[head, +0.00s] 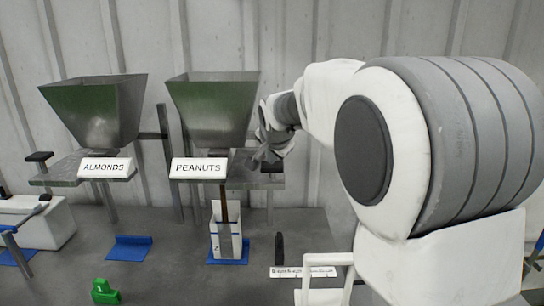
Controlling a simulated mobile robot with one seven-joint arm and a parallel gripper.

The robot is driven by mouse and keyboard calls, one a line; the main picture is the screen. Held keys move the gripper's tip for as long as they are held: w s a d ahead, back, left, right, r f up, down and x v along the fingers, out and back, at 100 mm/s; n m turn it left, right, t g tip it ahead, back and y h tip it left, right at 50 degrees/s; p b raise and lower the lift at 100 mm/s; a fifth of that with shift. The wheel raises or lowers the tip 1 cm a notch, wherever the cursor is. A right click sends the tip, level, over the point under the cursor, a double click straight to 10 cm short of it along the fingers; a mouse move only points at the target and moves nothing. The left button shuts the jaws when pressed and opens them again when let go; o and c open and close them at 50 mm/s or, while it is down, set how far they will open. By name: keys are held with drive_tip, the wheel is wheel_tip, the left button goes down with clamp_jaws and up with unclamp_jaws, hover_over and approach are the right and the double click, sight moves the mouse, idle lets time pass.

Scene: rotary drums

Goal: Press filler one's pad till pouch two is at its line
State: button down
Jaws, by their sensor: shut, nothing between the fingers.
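Two fillers with green-grey hoppers stand side by side, one labelled ALMONDS (105,168) and one labelled PEANUTS (199,168); no filler number is readable. A white pouch (215,240) marked 2 stands upright under the PEANUTS filler on a blue base. A brown stream (224,205) runs from that filler's spout down into the pouch. The pouch's line and fill level are too small to tell. My gripper (268,158) is shut and empty, pointing down at the dark pad (272,167) right of the PEANUTS label, apparently on it. The ALMONDS filler's dark pad (39,157) is at its left.
An empty blue base (130,248) lies below the ALMONDS filler. A green object (105,291) is at the front. A white box (38,222) stands at the left. A dark upright piece (279,248) and a white printed strip (303,272) are right of the pouch. My arm hides the right side.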

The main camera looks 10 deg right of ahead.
sight(271, 167)
drive_tip(key=shift+r+p, duration=1.25)
drive_tip(key=shift+r, duration=0.75)
drive_tip(key=shift+r, duration=0.1)
wheel_tip(271, 167, up, 5)
drive_tip(key=p, duration=0.3)
drive_tip(key=s+f+n+g, duration=0.1)
drive_tip(key=s+f+n, duration=0.3)
drive_tip(key=s, duration=1.4)
drive_tip(key=s+f+n+g+y, duration=0.1)
drive_tip(key=s+f+n, duration=0.4)
drive_tip(key=s, duration=1.4)
drive_tip(key=shift+d+n+g, duration=0.2)
drive_tip(key=shift+n+g, duration=0.4)
drive_tip(key=shift+g, duration=0.2)
